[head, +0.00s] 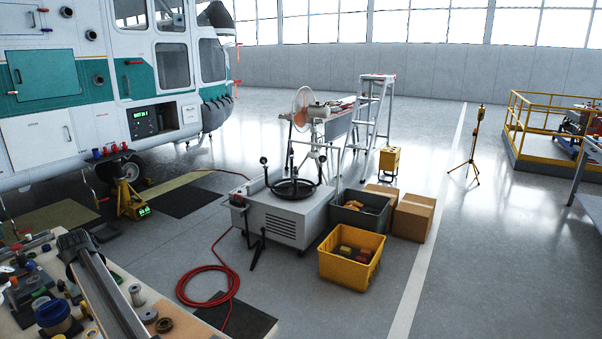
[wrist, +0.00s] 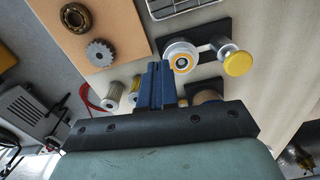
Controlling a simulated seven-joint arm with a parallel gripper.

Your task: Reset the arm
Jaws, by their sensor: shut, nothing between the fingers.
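My gripper (wrist: 155,72) shows in the wrist view with its two blue fingers together and nothing between them. The fingertips point over a wooden workbench (wrist: 275,75). They appear just left of a white cylinder with a yellow ring (wrist: 180,55); I cannot tell the gap between them. In the head view, I cannot make out the gripper among the items at the lower left.
The wrist view shows a bearing (wrist: 75,17) and a gear (wrist: 100,52) on a tan board (wrist: 125,25). A yellow-capped part (wrist: 238,63) and a wire rack (wrist: 180,8) are close by. The head view shows a yellow crate (head: 350,270) on the floor.

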